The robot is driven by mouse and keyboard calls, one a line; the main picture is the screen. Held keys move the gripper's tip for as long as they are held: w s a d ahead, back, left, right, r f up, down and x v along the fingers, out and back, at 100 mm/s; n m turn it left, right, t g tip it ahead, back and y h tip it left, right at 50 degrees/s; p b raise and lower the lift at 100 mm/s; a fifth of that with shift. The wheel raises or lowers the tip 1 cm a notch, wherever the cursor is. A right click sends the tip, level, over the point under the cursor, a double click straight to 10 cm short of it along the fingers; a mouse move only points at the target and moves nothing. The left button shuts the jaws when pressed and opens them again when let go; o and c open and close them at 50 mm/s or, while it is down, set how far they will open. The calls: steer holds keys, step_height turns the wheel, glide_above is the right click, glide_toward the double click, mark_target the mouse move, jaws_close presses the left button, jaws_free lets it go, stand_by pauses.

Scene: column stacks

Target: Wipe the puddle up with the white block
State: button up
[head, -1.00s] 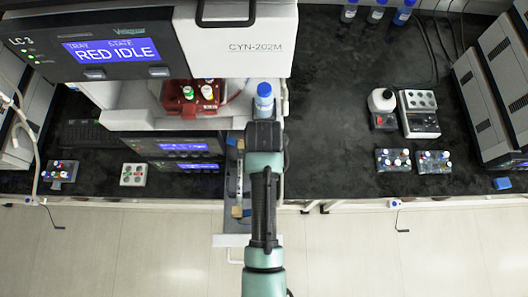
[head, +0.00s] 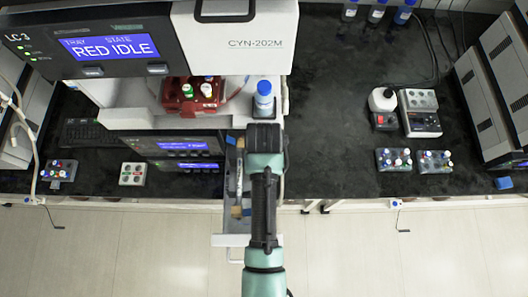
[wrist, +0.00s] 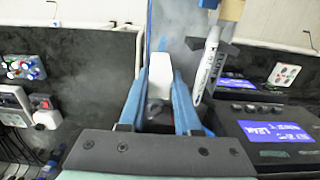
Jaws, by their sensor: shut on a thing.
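My gripper (wrist: 158,82) shows in the wrist view with its two blue fingers closed on a white block (wrist: 160,66). The block sticks out past the fingertips, over a grey open drawer or tray (wrist: 184,22). In the head view my own arm hides the fingers and the block. The drawer's pale front (head: 230,240) shows there beside my arm.
A white marker-like stick (wrist: 207,62) lies in the drawer close to the right finger. The lit instrument panel (wrist: 275,133) is at the right. A blue-capped bottle (head: 264,98) stands beyond my arm.

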steer(key=shift+f, duration=0.6)
steer(key=shift+s, duration=0.1)
